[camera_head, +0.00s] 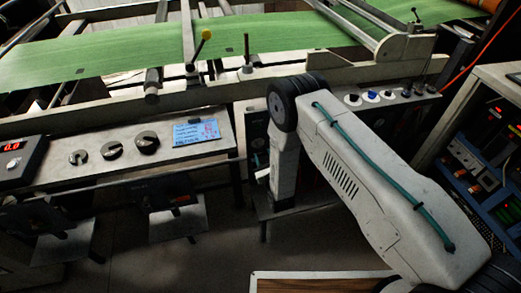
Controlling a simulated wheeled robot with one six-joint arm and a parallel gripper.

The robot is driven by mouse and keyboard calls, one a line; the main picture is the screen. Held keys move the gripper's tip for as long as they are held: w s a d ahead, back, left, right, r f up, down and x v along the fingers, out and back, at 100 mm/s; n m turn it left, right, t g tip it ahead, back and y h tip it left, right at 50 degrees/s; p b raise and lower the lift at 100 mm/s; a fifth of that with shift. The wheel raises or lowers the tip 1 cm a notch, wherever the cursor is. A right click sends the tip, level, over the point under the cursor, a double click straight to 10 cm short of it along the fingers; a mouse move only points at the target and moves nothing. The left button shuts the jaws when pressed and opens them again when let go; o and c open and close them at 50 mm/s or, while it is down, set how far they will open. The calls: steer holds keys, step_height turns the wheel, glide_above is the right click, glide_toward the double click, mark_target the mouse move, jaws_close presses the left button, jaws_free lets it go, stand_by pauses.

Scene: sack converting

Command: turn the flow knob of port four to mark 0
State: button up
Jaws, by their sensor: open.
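Three round black knobs sit in a row on a pale panel at the left: a left knob (78,157), a middle knob (111,149) and a right knob (146,142). Several smaller controls, among them a blue one (371,96), line a rail behind my arm. I cannot read any port number or mark, so I cannot tell which is the flow knob of port four. My arm rises from the lower right to a dark joint, and a pale link hangs down from it. I cannot make out my gripper or its fingers; nothing is visibly held.
A lit blue display (196,132) stands right of the black knobs. A red-digit readout (12,147) is at far left. Green sheet (100,50) crosses the back, with a yellow-topped lever (206,34). A cabinet (485,150) stands at right. Floor shows in the lower middle.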

mark_target(259, 146)
steer(key=shift+x, duration=2.2)
jaws_close()
